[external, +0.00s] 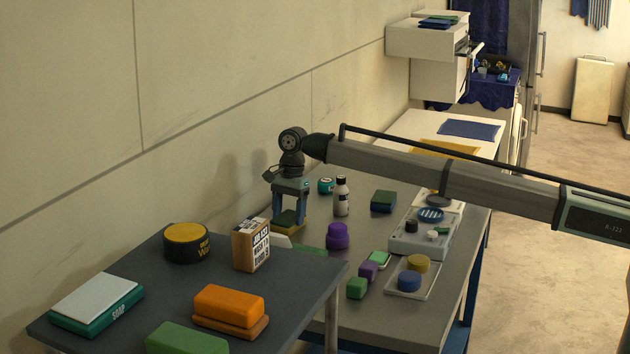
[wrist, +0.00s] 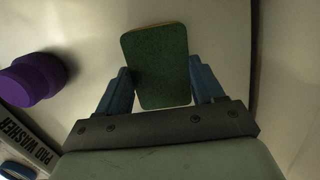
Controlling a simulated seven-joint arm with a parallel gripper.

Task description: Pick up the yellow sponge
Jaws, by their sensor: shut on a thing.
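The yellow sponge (external: 287,229) has a dark green scouring face on top. It is at the wall side of the grey table (external: 375,318), below my wrist. My gripper (external: 290,213) points down with its blue fingers on either side of it. In the wrist view, the green face of the sponge (wrist: 157,66) fills the gap between the fingers of my gripper (wrist: 162,90), with a thin yellowish edge showing. My gripper is shut on the sponge. I cannot tell whether the sponge touches the table.
A purple lidded container (external: 337,237) stands close by, and a white bottle (external: 341,196) and teal tin (external: 326,186) stand behind. A box (external: 251,245) is on the dark nearer table (external: 120,268). The wall is close on the left. Trays with small items sit right.

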